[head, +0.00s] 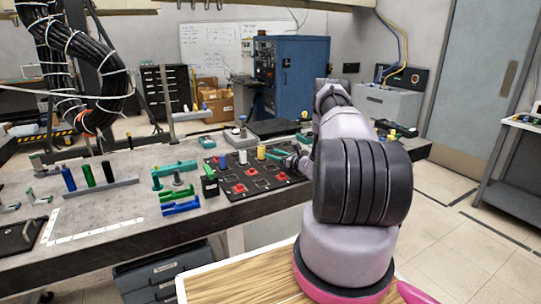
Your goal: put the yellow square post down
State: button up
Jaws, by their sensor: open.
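The yellow square post (261,152) stands upright near the back edge of a black board (262,196) on the grey workbench. My arm reaches over the bench from the right. My gripper (275,154), with teal fingers, is just right of the post. Its jaws are open, and the post is not seen to be gripped. The fingertips are small here, and I cannot tell whether they touch the post. My arm hides the right part of the board.
A blue post (222,160) and a white post (242,157) stand left of the yellow one. Several red pieces sit on the board. Teal and blue holders (180,208) lie further left.

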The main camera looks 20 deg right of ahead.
jog(key=shift+s+d, duration=0.15)
jog(key=shift+s, duration=0.2)
jog(key=shift+s+r, duration=0.1)
jog(key=shift+r, duration=0.15)
jog(key=s+a+r+n+g+y, duration=0.2)
jog(key=s+a+r+n+g, duration=0.3)
jog(key=a+r, duration=0.6)
jog(key=s+a+r+n+g+y, duration=0.1)
jog(key=a+r+n+g+y, duration=0.15)
jog(key=a+r+n, duration=0.9)
jog(key=s+a+r+g+h, duration=0.3)
jog(key=s+r+g, duration=0.1)
jog(key=s+r, duration=1)
jog(key=s+r+n+t+h, duration=0.1)
jog(key=s+r+n+h, duration=0.1)
jog(key=s, duration=0.7)
jog(key=s+d+r+n+h, duration=0.1)
jog(key=s+r+n+h, duration=0.2)
jog(key=s, duration=0.7)
jog(key=s+r+n+t+h, duration=0.1)
jog(key=s+r+n+h, duration=0.1)
jog(key=s+n, duration=0.3)
jog(key=s, duration=0.4)
jog(key=shift+s+d+r+t+h, duration=0.15)
jog(key=shift+s+r+t+h, duration=0.1)
jog(key=shift+t+h, duration=0.1)
